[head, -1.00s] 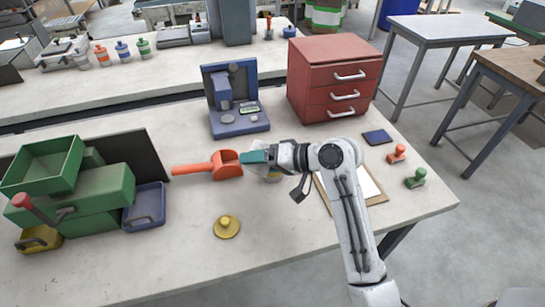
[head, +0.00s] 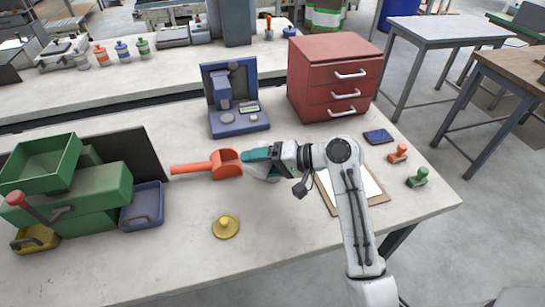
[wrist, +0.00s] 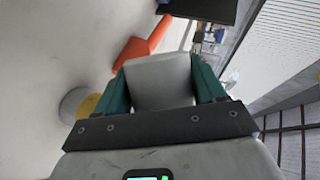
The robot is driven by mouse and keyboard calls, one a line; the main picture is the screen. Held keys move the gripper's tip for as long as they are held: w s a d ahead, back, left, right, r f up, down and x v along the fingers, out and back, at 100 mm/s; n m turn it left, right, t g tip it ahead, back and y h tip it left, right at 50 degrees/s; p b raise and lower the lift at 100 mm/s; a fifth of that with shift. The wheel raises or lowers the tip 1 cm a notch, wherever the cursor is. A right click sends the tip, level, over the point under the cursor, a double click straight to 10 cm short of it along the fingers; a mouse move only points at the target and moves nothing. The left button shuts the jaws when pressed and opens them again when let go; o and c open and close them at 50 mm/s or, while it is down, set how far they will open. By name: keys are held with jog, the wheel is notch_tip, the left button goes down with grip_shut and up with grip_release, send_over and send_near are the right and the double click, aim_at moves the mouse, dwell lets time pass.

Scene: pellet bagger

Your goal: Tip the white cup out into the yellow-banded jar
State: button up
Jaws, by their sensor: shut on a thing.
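My gripper (head: 257,162) is over the middle of the bench, right of the orange scoop. Its teal fingers are shut on the white cup (wrist: 160,82), which fills the space between them in the wrist view. The gripper is rolled well over to one side, so the cup is tipped. The cup's mouth and contents are hidden. In the wrist view, a round grey thing with yellow (wrist: 78,103), probably the yellow-banded jar, shows at the left below the gripper. In the head view the gripper mostly hides that spot, and I cannot tell whether anything is falling.
The orange scoop (head: 224,165) lies just left of the gripper. A yellow knobbed lid (head: 226,228) lies in front. A blue device (head: 238,121) and red drawers (head: 335,75) stand behind. Green bins (head: 95,190) are left; a clipboard (head: 376,196) and stamps are right.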

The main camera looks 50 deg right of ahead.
aim_at(257, 145)
jog(key=shift+f, duration=0.2)
jog(key=shift+d+r, duration=0.1)
jog(key=shift+d+r+m+y, duration=0.1)
jog(key=shift+r+m+y, duration=0.2)
jog(key=shift+w+d+r+m+y+p, duration=0.1)
jog(key=shift+d+r+m+y+p, duration=0.3)
jog(key=shift+r, duration=0.4)
jog(key=shift+d+f+m+y+p, duration=0.2)
jog(key=shift+f+m+y+p, duration=0.15)
jog(key=shift+m+p, duration=0.4)
jog(key=shift+w+d+r+m+t+y+p, duration=0.1)
jog(key=shift+d+r+m+t+y+p, duration=0.4)
jog(key=shift+p, duration=0.7)
jog(key=shift+w+d+r+m+y+p, duration=0.1)
jog(key=shift+m+y+p, duration=0.15)
jog(key=shift+m+p, duration=0.7)
dwell(0.6)
jog(key=shift+d+r+m+t+y+p, duration=0.5)
jog(key=shift+m+p, duration=0.5)
jog(key=shift+p, duration=0.6)
dwell(1.4)
jog(key=shift+f, duration=0.2)
